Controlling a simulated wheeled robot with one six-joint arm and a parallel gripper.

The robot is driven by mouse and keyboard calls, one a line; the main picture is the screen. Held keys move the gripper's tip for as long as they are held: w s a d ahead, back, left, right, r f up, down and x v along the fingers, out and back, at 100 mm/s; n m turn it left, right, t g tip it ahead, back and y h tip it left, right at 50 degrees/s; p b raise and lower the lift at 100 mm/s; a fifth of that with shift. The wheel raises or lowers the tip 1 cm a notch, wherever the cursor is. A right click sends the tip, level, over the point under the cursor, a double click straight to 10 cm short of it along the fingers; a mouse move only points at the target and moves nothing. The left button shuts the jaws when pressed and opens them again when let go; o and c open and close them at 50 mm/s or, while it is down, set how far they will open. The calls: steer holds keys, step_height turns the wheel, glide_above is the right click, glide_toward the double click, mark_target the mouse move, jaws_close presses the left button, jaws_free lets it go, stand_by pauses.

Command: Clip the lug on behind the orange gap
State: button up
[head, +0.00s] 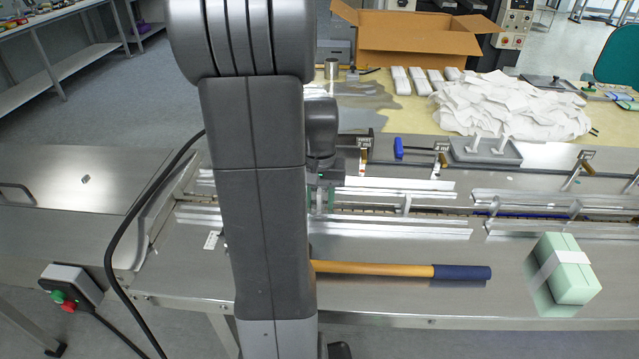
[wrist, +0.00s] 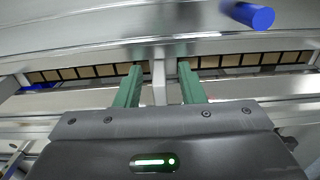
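My gripper (head: 320,203) is low over the conveyor channel, partly hidden by my arm in the head view. In the wrist view its two green fingers (wrist: 160,70) are apart, with a pale grey upright piece (wrist: 159,82) between them and clear space on either side. I cannot tell whether this piece is a lug or a fixed part. The chain (wrist: 92,71) runs across behind the fingertips as tan links with dark divisions. No orange gap can be made out. Two white upright pieces, possibly lugs (head: 503,143), stand on a grey tray (head: 462,156) behind the channel.
Metal guide rails (head: 400,232) line the channel. A blue-handled knob (head: 398,148) stands behind it and shows close by in the wrist view (wrist: 248,15). A mallet with a wooden handle (head: 375,268) and a green block (head: 565,270) lie at the front.

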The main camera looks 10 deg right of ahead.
step_height(320, 180, up, 13)
steer(key=p, duration=0.1)
steer(key=shift+r, duration=0.2)
step_height(320, 180, down, 14)
steer(key=shift+r+b, duration=0.1)
steer(key=shift+b, duration=0.55)
steer(key=shift+r, duration=0.1)
steer(key=shift+r, duration=0.1)
